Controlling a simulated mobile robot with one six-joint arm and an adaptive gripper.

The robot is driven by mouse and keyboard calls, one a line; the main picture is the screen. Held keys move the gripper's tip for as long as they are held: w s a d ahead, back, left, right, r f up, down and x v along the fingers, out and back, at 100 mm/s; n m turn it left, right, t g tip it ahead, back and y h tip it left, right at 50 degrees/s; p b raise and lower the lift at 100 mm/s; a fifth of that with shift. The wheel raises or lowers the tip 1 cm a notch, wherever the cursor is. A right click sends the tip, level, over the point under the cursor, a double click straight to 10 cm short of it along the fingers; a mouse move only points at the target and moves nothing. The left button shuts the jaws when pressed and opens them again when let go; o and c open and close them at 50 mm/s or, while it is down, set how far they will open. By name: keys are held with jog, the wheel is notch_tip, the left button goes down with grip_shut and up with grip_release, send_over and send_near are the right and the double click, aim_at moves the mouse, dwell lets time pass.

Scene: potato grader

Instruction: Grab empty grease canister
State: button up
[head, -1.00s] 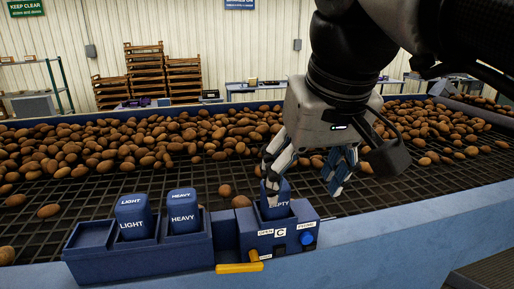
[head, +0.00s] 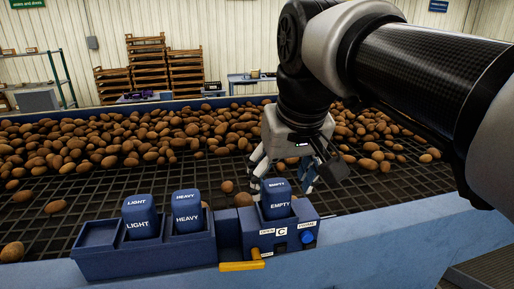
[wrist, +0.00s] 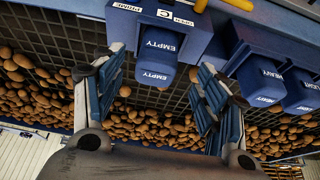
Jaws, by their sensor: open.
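The blue canister labelled EMPTY (head: 276,201) stands upright in the blue dispenser block (head: 264,240), which has a C display, OPEN and PRIME labels and a blue knob. My gripper (head: 281,186) is open just behind the canister in the head view. In the wrist view the EMPTY canister (wrist: 158,54) sits between my two spread fingers (wrist: 158,90), with visible gaps on both sides. The canister's lower part is hidden in its socket.
A blue rack (head: 150,252) left of the block holds the LIGHT canister (head: 139,218) and the HEAVY canister (head: 187,211). A yellow lever (head: 242,265) juts from the block's front. Potatoes (head: 120,140) cover the mesh belt behind. The blue rail borders the front.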

aim_at(277, 186)
jog(key=w+f, duration=0.1)
jog(key=f, duration=0.1)
jog(key=w+f, duration=0.2)
jog(key=shift+w+a+f, duration=0.2)
jog(key=shift+f, duration=0.05)
jog(key=shift+s, duration=0.1)
jog(key=c, duration=1.2)
jog(key=shift+r, duration=0.1)
